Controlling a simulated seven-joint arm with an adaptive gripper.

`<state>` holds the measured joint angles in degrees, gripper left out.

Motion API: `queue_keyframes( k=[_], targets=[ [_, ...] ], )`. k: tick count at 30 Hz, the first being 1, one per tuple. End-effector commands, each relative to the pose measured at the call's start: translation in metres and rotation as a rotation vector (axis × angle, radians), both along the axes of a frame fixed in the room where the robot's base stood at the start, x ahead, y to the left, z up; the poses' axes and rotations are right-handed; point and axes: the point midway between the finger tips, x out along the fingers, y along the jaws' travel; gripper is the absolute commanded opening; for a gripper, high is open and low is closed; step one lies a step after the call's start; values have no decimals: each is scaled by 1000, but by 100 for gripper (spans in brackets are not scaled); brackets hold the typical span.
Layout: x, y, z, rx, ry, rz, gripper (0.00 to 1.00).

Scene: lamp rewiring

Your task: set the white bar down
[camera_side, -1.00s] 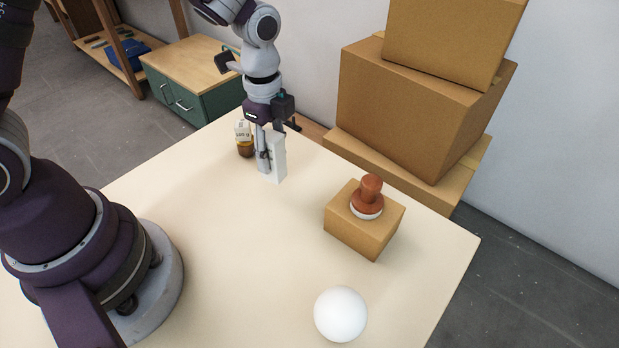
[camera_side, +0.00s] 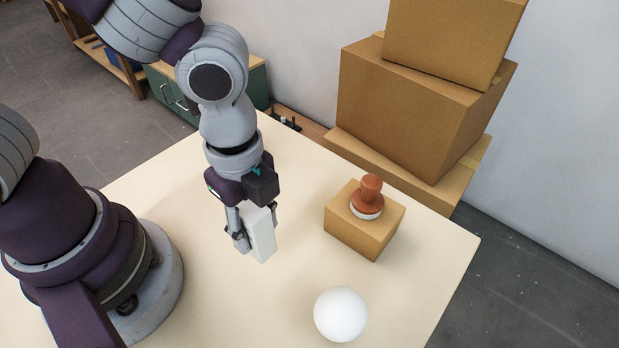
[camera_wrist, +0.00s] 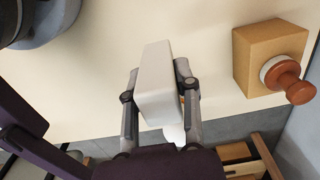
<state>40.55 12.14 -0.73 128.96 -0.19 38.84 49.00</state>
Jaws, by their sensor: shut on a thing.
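The white bar (camera_side: 262,235) is an upright white block between the fingers of my gripper (camera_side: 248,236), over the middle of the table. My gripper is shut on it and points down. In the side view I cannot tell whether the bar's lower end touches the table or hangs just above it. In the wrist view the bar (camera_wrist: 155,80) sits between the two fingers of my gripper (camera_wrist: 158,92), with its far end towards the cream table top.
A small cardboard box (camera_side: 364,222) with a red-brown knobbed piece (camera_side: 369,195) on it stands to the right. A white ball (camera_side: 340,314) lies near the front. Large cartons (camera_side: 415,105) are stacked beyond the table (camera_side: 300,275). The table between bar and ball is clear.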

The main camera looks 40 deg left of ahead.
Motion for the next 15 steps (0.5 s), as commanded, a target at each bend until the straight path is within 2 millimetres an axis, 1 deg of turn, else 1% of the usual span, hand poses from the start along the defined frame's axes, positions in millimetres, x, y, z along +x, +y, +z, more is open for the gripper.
queue_keyframes(
  k=[1, 4, 6, 9, 12, 15],
  targets=[
    [-2, 1, -10, 6, 7, 0, 0],
    [-1, 1, -27, 6, 6, 1, 0],
    [-2, 2, -42, 7, 8, 1, 0],
    [-1, 1, -57, 4, 5, 1, 0],
    [-1, 1, -63, 2, 2, 1, 0],
    [0, 1, -62, 0, 0, 1, 0]
  ],
)
